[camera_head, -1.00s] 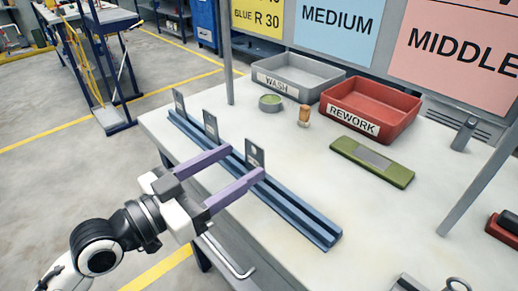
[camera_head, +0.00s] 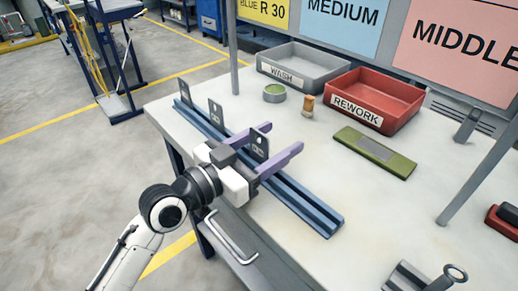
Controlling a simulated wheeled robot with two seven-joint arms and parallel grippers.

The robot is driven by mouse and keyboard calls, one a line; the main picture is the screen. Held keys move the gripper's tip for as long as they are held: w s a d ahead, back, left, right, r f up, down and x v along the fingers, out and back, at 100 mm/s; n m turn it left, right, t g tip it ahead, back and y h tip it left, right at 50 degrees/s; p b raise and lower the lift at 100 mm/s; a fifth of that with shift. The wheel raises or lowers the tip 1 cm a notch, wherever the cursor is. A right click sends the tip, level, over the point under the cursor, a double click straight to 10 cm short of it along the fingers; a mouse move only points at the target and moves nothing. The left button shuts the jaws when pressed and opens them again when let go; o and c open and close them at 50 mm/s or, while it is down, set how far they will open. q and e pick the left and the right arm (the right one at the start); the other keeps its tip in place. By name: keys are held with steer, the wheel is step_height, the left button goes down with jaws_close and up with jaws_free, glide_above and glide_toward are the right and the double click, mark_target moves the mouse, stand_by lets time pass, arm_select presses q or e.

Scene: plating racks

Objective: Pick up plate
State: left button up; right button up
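Three small grey metal plates stand upright in a long blue rack (camera_head: 300,199) along the table's front left: a far plate (camera_head: 184,91), a middle plate (camera_head: 216,112) and a near plate (camera_head: 260,143). My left gripper (camera_head: 282,138) is open at the near plate. Its two purple fingers reach over the rack, one on each side of this plate, with visible space between them. The lower part of the near plate is partly hidden by the gripper. I cannot tell whether either finger touches it. My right gripper is not in view.
Behind the rack stand a grey WASH bin (camera_head: 300,70), a red REWORK bin (camera_head: 371,101), a small round green-topped tin (camera_head: 274,93) and a brown-topped piece (camera_head: 308,105). A green block (camera_head: 375,152) lies on the white table (camera_head: 385,225). Grey posts rise from the tabletop.

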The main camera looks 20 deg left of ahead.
arm_select(q)
steer(key=c, duration=1)
steer(key=shift+r+p, duration=1.25)
steer(key=shift+r, duration=3.8)
steer(key=shift+c, duration=0.4)
